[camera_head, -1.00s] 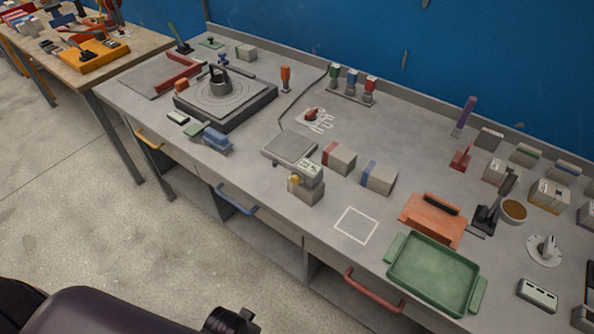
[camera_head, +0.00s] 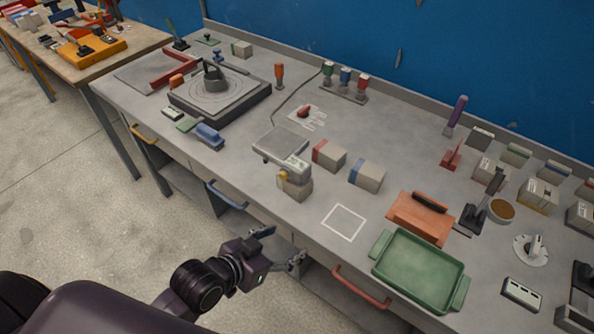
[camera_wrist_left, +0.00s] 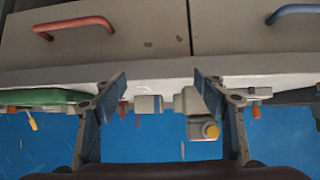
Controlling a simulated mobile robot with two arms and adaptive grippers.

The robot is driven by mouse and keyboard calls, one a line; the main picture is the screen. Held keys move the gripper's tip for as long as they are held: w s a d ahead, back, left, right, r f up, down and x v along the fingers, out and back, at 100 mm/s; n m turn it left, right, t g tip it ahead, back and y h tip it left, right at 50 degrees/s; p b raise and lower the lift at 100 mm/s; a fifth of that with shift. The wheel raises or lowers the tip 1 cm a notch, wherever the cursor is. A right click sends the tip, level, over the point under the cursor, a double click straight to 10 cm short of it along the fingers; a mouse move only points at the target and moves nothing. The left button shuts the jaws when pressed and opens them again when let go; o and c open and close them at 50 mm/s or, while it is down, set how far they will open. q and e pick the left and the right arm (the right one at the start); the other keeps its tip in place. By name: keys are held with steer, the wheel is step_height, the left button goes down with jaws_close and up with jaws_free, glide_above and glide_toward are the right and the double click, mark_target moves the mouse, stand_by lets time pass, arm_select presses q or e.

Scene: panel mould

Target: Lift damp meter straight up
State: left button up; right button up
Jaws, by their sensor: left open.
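A grey boxy instrument (camera_head: 296,187) with a yellow knob and a pale display top stands near the bench's front edge, beside a flat grey plate (camera_head: 281,141). It may be the damp meter, but I cannot tell for sure. It also shows upside down in the left wrist view (camera_wrist_left: 200,108), beyond the fingers. My left gripper (camera_head: 283,247) is open and empty in front of the bench edge, apart from the instrument. In the left wrist view the gripper's two fingers (camera_wrist_left: 160,80) are spread wide. My right gripper is not in view.
The green tray (camera_head: 418,270) and an orange box (camera_head: 420,217) lie to the right. Two banded blocks, red (camera_head: 329,155) and blue (camera_head: 367,175), stand right of the instrument. A white square outline (camera_head: 344,222) marks bare bench. Drawer handles, blue (camera_head: 232,199) and red (camera_head: 360,287), stick out.

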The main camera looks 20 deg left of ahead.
mark_target(291, 170)
arm_select(q)
steer(key=w+a+r+t, duration=0.1)
steer(key=w+r+t, duration=0.1)
steer(key=w+r, duration=0.1)
steer(key=w+a+r+t+h, duration=0.1)
steer(key=w+a+r+t, duration=0.1)
steer(key=w+r, duration=0.1)
steer(key=w+a+r+t+h, duration=0.1)
steer(key=w+r+t, duration=0.2)
steer(key=shift+w+a+p, duration=0.3)
steer(key=shift+w+a, duration=0.05)
steer(key=p+x, duration=0.1)
steer(key=x, duration=0.3)
steer(key=shift+w+d+p, duration=0.1)
steer(key=shift+w+p, duration=0.25)
steer(key=shift+p, duration=0.05)
steer(key=shift+w+d+f, duration=0.1)
steer(key=shift+w+d, duration=0.1)
steer(key=shift+w, duration=0.2)
steer(key=c, duration=1.4)
steer(key=shift+c, duration=0.9)
